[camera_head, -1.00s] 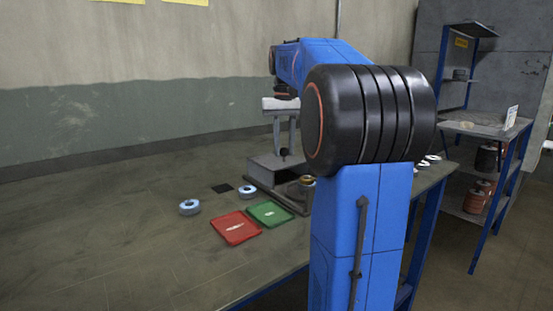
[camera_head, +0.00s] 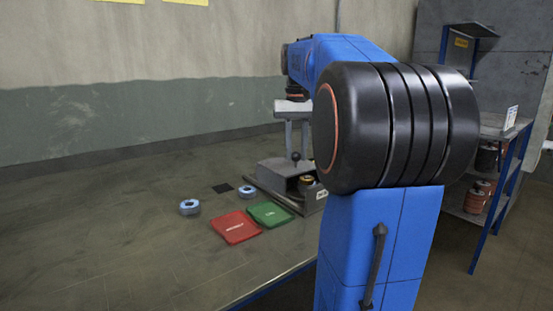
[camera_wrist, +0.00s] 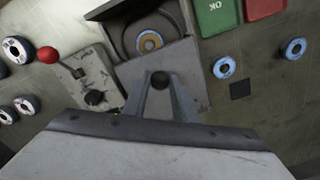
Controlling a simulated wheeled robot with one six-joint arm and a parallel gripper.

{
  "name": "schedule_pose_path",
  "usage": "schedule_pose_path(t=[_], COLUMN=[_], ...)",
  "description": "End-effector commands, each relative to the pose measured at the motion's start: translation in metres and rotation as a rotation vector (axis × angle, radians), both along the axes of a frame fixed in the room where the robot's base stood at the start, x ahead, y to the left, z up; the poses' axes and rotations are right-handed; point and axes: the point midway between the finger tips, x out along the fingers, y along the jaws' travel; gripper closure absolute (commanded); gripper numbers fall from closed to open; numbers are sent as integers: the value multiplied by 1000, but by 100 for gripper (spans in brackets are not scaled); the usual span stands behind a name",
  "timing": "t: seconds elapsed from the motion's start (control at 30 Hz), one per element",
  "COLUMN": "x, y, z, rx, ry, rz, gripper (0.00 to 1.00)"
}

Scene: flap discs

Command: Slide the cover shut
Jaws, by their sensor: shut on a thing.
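The cover (camera_head: 277,171) is a grey metal plate with a black knob on top. In the wrist view the cover (camera_wrist: 190,62) partly covers a dark-walled housing (camera_wrist: 115,12), and a flap disc (camera_wrist: 149,41) shows in the part left open. In the head view the disc (camera_head: 306,182) sits beside the cover's right edge. My gripper (camera_head: 296,150) comes down from above, its fingers shut on the black knob (camera_wrist: 160,79). The fingers hide part of the cover in the wrist view.
A red tray (camera_head: 235,227) and a green tray (camera_head: 269,214) lie in front. Two blue-rimmed discs (camera_head: 189,207) (camera_head: 247,192) and a black square (camera_head: 222,188) lie to the left. A control box (camera_wrist: 85,80) with a red ball-topped lever (camera_wrist: 48,55) stands beside the housing.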

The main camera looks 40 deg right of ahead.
Motion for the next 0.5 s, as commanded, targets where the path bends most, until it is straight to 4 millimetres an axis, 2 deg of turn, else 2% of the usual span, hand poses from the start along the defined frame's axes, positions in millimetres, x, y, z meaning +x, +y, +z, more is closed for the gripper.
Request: schedule_pose_path(t=[0.5], x=[-30], y=[1], z=[1], rx=[-2], ry=[-1], rz=[-1], gripper=[88])
